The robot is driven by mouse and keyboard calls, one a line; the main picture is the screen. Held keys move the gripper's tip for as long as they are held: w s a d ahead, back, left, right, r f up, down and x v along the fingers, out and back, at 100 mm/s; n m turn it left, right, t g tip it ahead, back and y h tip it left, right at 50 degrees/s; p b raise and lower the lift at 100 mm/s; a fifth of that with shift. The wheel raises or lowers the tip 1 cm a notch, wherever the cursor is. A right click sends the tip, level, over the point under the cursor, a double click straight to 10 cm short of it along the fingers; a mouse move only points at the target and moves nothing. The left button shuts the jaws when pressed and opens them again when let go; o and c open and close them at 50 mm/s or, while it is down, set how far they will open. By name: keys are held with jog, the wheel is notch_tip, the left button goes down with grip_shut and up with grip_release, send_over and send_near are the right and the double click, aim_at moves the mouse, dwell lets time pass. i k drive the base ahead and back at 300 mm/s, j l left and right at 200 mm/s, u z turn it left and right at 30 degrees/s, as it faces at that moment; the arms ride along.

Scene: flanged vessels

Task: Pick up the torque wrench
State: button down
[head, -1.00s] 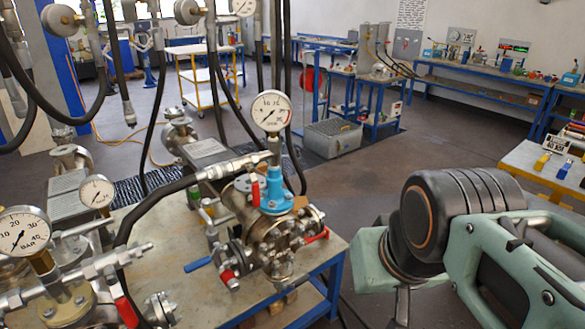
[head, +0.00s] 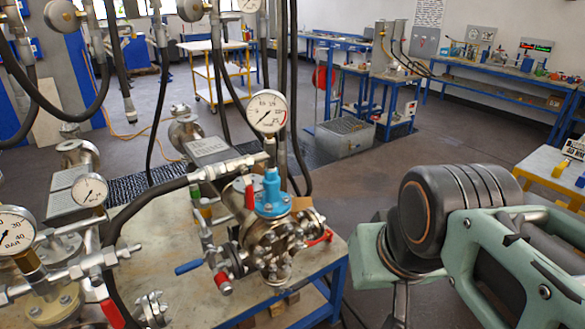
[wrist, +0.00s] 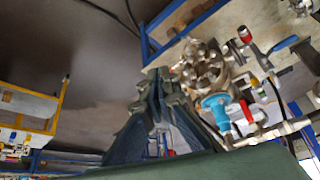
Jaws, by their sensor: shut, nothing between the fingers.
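I cannot make out a torque wrench in either view. My gripper (wrist: 160,78) shows in the wrist view with its dark fingers drawn together and nothing between them. Its tips point toward the flanged vessel with the blue cap, which lies just to the right of them in that picture. The gap between tips and vessel is hard to judge. In the head view my arm fills the lower right, and the gripper's fingertips are not clearly seen there.
A flanged vessel (head: 275,240) with a blue cap (head: 272,195) and a pressure gauge (head: 267,111) stands on a blue-framed bench (head: 190,305). Hoses and more gauges crowd the left. Open floor (head: 350,190) lies behind the bench.

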aim_at(328, 235)
jog(key=i+l+u, duration=0.35)
jog(key=i+l, duration=0.2)
jog(key=i+l+u, duration=0.35)
jog(key=i+l, duration=0.35)
